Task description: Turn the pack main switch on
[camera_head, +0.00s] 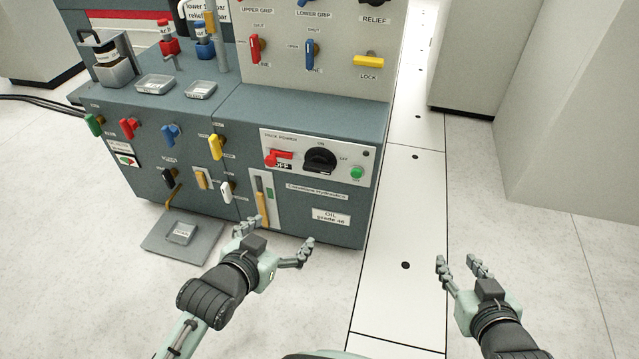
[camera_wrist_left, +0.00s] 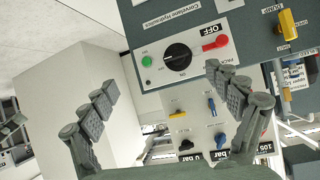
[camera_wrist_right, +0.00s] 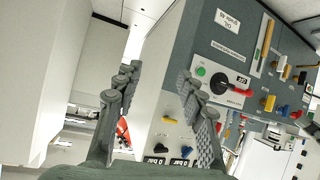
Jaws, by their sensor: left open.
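The pack power panel (camera_head: 312,158) is a pale plate on the front of the grey-blue cabinet. In the left wrist view the knob (camera_wrist_left: 178,57) and red lever (camera_wrist_left: 216,42) appear upside down beyond the fingers. My left gripper (camera_head: 280,232) is open and empty, below and in front of the panel. My right gripper (camera_head: 457,260) is open and empty, over the floor to the right.
Several coloured levers (camera_head: 170,134) line the cabinet front left of the panel. A column with a yellow lock lever (camera_head: 368,61) and other valves rises above. A metal plate (camera_head: 182,238) lies on the floor at left. The floor strip right of the cabinet is clear.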

